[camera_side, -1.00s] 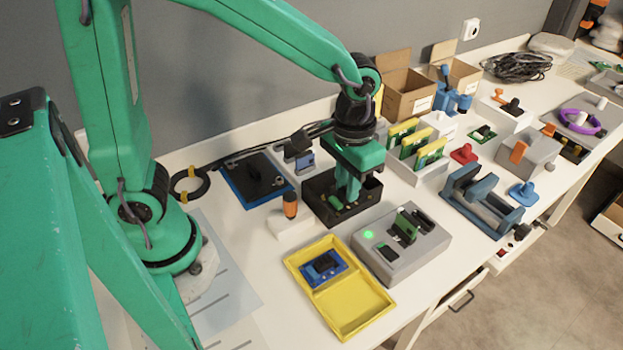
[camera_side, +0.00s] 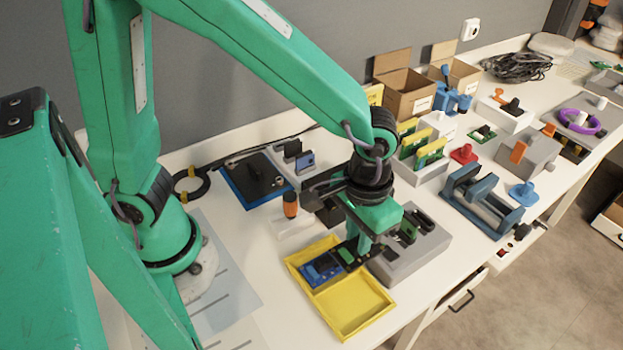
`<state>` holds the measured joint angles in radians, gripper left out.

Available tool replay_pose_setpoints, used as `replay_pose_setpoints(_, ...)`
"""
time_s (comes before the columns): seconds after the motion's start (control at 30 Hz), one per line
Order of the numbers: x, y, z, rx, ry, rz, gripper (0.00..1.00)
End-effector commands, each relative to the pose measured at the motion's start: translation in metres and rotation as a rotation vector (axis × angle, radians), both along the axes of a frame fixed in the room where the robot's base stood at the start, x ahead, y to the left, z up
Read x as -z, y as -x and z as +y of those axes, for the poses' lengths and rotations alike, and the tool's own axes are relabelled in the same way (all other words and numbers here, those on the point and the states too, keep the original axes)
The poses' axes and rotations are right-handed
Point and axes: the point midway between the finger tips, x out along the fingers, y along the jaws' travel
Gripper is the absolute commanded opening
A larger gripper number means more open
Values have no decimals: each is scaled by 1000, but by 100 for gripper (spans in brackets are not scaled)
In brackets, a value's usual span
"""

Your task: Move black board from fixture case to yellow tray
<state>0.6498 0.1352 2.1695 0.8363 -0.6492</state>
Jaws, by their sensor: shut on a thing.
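My gripper (camera_side: 362,246) points down above the back right edge of the yellow tray (camera_side: 352,312). It is shut on a dark board (camera_side: 369,259), with a green patch beside the fingers. The board is partly hidden by the fingers, and I cannot tell whether it touches the tray. A blue board with a dark middle (camera_side: 321,269) lies in the tray's back left compartment. The black fixture case (camera_side: 328,214) stands behind, mostly hidden by my gripper.
A grey box with slots (camera_side: 420,247) holding green and black boards stands close right of the tray. An orange-topped object (camera_side: 290,205) stands left of the black case. The tray's front compartment is empty.

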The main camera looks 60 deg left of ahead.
Motion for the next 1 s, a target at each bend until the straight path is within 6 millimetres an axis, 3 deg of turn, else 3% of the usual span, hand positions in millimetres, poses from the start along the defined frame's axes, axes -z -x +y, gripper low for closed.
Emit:
replay_pose_setpoints(0.1, 7, 14, -19, 6, -1, 2, 0)
replay_pose_setpoints(0.33, 15, 31, -39, 2, -1, 1, 0)
replay_pose_setpoints(1.0, 28, 33, -41, -1, -2, 2, 0)
